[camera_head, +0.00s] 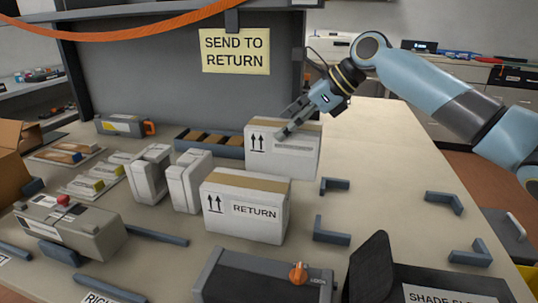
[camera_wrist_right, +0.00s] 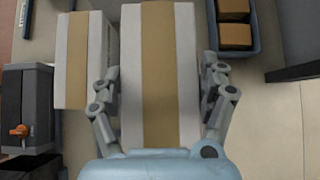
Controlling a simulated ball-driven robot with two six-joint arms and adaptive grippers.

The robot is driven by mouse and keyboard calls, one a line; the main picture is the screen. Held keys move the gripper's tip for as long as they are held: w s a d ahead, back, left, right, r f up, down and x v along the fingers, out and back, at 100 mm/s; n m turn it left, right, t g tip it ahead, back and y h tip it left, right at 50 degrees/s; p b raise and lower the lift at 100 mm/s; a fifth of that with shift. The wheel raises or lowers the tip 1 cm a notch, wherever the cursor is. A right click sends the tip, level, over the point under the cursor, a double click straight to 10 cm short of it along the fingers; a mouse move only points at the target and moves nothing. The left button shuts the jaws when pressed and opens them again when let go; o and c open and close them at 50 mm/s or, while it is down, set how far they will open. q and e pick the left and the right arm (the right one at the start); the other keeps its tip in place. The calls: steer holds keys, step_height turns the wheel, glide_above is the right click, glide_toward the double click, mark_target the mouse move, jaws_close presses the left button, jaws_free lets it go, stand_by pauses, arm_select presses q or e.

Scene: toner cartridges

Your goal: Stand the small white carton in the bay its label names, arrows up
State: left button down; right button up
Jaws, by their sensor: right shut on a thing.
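Two white cartons with tan tape stand upright, arrows up. The front carton (camera_head: 244,211) bears a RETURN label. The rear carton (camera_head: 302,160) shows two up arrows; its label is partly covered by my finger and I cannot read it. My right gripper (camera_head: 292,124) is shut on the rear carton, with its fingers along two opposite sides. In the right wrist view, that carton (camera_wrist_right: 160,75) lies between the fingers (camera_wrist_right: 160,95), and the front carton (camera_wrist_right: 78,60) is to its left. I cannot tell whether the held carton touches the table. My left gripper is out of view.
A yellow SEND TO RETURN sign (camera_head: 235,51) hangs on the grey back panel. Dark corner brackets (camera_head: 330,231) frame a bare area right of the cartons. A blue tray (camera_head: 183,145) with brown blocks, white upright pieces (camera_head: 150,177) and a dark unit (camera_head: 262,281) crowd the left and front.

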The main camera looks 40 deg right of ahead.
mark_target(307, 126)
steer(key=w+f, duration=0.1)
steer(key=w+a+f, duration=0.1)
steer(key=w, duration=0.1)
steer(key=w+a, duration=0.1)
steer(key=shift+w+a+f+b, duration=0.1)
steer(key=shift+w+f+b, duration=0.05)
steer(key=shift+f+b, duration=0.2)
step_height(307, 126, down, 4)
steer(key=shift+f+b, duration=0.1)
steer(key=shift+b, duration=0.25)
steer(key=o, duration=1.7)
steer(key=p+v, duration=0.2)
steer(key=v, duration=1)
